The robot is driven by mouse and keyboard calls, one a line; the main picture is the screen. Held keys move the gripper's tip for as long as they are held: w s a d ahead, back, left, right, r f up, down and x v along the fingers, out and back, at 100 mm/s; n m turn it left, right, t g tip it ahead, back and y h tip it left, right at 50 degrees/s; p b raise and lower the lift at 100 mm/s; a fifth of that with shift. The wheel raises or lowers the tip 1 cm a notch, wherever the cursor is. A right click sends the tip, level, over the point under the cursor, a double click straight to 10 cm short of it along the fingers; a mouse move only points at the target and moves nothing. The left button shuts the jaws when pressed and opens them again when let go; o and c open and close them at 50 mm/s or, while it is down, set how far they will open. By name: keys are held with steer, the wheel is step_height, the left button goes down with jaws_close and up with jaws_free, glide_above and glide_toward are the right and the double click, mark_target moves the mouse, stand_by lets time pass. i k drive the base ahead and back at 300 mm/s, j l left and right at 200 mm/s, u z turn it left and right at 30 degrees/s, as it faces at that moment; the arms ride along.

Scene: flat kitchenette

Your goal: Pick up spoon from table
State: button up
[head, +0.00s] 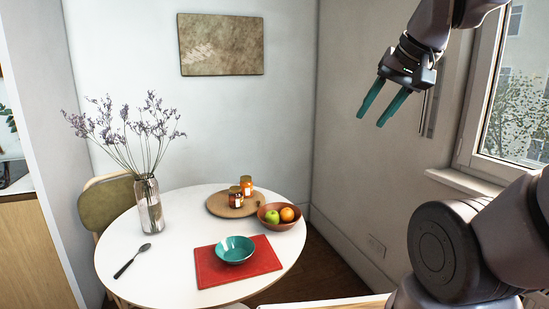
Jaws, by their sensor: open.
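A spoon (132,261) with a dark handle and a metal bowl lies on the round white table (185,205), near its front left edge. The bowl end points up and to the right, and the handle points toward the table's edge. My gripper (382,109) has teal fingers and is open and empty. It hangs high at the upper right, in front of the wall beside the window, well apart from the spoon.
A glass vase (149,207) with tall dried flowers stands behind the spoon. A teal bowl (235,250) sits on a red placemat (208,268) to its right. A wooden board (217,206) with jars and a fruit bowl (278,225) are farther back. A chair (103,203) stands behind the table.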

mark_target(146, 246)
steer(key=u, duration=1.35)
steer(key=i+j, duration=0.15)
steer(key=i, duration=0.25)
steer(key=i+j+z, duration=0.1)
steer(key=i, duration=0.25)
steer(key=j, duration=0.1)
